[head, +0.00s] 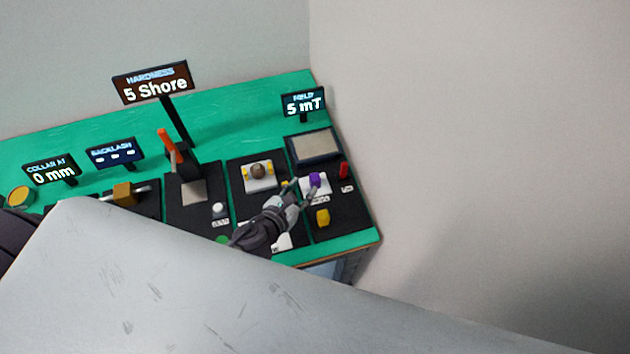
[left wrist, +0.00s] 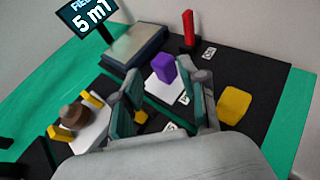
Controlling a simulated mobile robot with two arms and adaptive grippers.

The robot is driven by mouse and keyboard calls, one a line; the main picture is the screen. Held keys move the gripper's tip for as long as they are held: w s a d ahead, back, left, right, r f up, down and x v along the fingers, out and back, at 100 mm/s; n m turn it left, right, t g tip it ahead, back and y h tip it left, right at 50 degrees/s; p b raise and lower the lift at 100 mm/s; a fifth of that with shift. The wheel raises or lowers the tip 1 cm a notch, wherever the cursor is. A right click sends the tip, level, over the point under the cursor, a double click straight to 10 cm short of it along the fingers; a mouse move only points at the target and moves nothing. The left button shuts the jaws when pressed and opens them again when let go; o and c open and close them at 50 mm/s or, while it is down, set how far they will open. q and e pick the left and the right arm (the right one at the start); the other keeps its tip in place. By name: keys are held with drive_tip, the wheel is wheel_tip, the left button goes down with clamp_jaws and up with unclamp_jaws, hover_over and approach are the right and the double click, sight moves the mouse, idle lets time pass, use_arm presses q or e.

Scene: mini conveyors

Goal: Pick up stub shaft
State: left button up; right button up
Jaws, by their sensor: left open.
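No piece is clearly marked as the stub shaft, so I cannot tell which one it is. My left gripper (head: 304,189) is open and empty over the right side of the bench. A purple block (head: 314,179) on a white plate stands at its fingertips. In the left wrist view the purple block (left wrist: 163,68) shows between and beyond the two open fingers (left wrist: 168,88), not gripped. A red post (head: 344,170) stands to its right and a yellow piece (head: 322,216) lies nearer. A brown round piece (head: 257,171) sits between yellow jaws on the left. My right gripper is not in view.
The green bench (head: 220,118) carries several black panels. A grey pad (head: 314,146) lies behind the purple block, below a "5 mT" sign (head: 303,104). An orange lever (head: 168,145) stands by the "5 Shore" sign (head: 153,82). A wall rises beyond the bench's right edge.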

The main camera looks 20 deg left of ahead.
sight(314, 178)
use_arm(q)
drive_tip(key=b+x, duration=0.1)
drive_tip(key=x, duration=0.1)
drive_tip(key=f+b+x, duration=0.1)
drive_tip(key=x, duration=0.1)
drive_tip(key=shift+f, duration=0.1)
drive_tip(key=shift+w+d+f+b, duration=0.2)
drive_tip(key=shift+w+b, duration=0.15)
drive_tip(key=shift+w, duration=0.45)
drive_tip(key=shift+c, duration=1.8)
clamp_jaws()
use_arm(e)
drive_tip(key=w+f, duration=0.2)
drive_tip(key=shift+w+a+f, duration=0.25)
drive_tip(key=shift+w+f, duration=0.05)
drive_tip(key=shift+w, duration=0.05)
